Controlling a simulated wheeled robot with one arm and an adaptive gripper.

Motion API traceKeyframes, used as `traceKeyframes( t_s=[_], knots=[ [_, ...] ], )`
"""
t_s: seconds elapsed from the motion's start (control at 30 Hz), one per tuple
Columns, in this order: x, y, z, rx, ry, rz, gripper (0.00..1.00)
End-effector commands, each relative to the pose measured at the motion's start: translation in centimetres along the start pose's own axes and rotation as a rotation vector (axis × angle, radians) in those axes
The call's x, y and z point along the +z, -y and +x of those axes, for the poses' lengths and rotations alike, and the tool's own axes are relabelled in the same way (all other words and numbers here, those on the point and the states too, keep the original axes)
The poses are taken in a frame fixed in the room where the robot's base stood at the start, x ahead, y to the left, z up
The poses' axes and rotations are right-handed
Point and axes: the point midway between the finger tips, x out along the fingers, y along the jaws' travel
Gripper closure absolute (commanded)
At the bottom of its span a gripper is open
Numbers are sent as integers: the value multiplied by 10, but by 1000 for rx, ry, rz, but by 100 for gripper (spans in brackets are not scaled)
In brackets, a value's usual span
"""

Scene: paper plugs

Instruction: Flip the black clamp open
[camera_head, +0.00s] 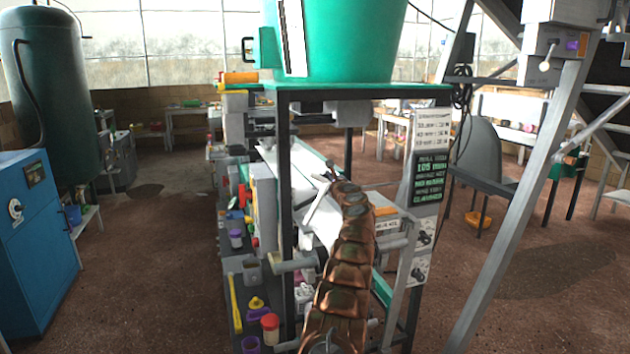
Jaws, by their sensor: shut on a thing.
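My copper-brown segmented arm reaches up from the bottom middle toward the machine's white sloping chute (318,215). Its far end is over the right side of the chute. I cannot make out the black clamp for certain; the area behind the arm's end is covered.
A black frame (285,180) carries a large green hopper (345,40) above the chute. A sign panel (428,170) stands right of my arm. A grey diagonal post (525,190) is farther right. A blue cabinet (38,250) stands at left. The floor between it and the machine is clear.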

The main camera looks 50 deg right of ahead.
Motion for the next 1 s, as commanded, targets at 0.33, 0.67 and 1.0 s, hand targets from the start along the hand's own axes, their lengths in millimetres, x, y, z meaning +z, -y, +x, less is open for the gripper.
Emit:
traceKeyframes(
  t_s=[0.33, 0.67, 1.0],
  knots=[
    [-2, -1, 0, 2, -2, 0, 73],
    [0, -1, 0, 1, 0, 0, 58],
    [3, -1, -4, 0, 1, -3, 58]
  ],
)
